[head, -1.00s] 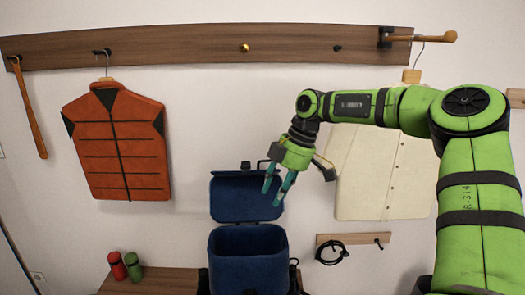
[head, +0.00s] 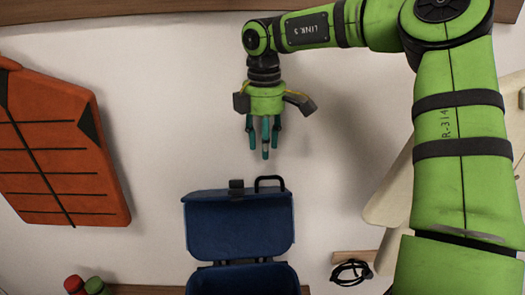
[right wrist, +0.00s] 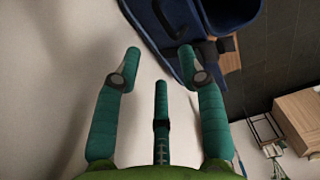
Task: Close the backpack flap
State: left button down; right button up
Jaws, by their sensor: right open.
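The blue backpack (head: 245,280) stands at the bottom centre of the head view, its lower part cut off by the frame. Its flap (head: 240,228) is open and raised up behind the opening, with a dark buckle and a loop handle on its top edge. My right gripper (head: 264,140) points down above the flap's top edge, apart from it, with its fingers open and empty. In the right wrist view the spread fingers (right wrist: 160,68) show, with part of the blue backpack (right wrist: 228,12) at the top. My left gripper is not in view.
An orange vest (head: 60,150) hangs at left and a cream garment (head: 392,195) at right, partly behind my arm. Red (head: 74,284) and green (head: 95,285) bottles stand left of the backpack. A black coiled cord (head: 351,272) hangs at right. The wall around the gripper is clear.

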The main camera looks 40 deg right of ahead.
aim_at(264, 191)
jog(key=f, duration=0.1)
jog(key=s+a+f+p, duration=0.1)
jog(key=f, duration=0.1)
jog(key=shift+s+a+p, duration=0.1)
jog(key=shift+s+p, duration=0.1)
jog(key=shift+p, duration=0.1)
jog(key=shift+w+d+f+p, duration=0.1)
jog(key=shift+d+f+p, duration=0.1)
jog(key=shift+f, duration=0.4)
jog(key=shift+w+d+f+p, duration=0.1)
jog(key=shift+f+p, duration=0.05)
jog(key=shift+f, duration=0.45)
jog(key=shift+w+f, duration=0.1)
jog(key=shift+f, duration=0.4)
jog(key=shift+a, duration=0.15)
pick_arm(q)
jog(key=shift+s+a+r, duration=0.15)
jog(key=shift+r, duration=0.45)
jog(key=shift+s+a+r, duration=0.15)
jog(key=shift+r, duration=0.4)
pick_arm(e)
grip_shut()
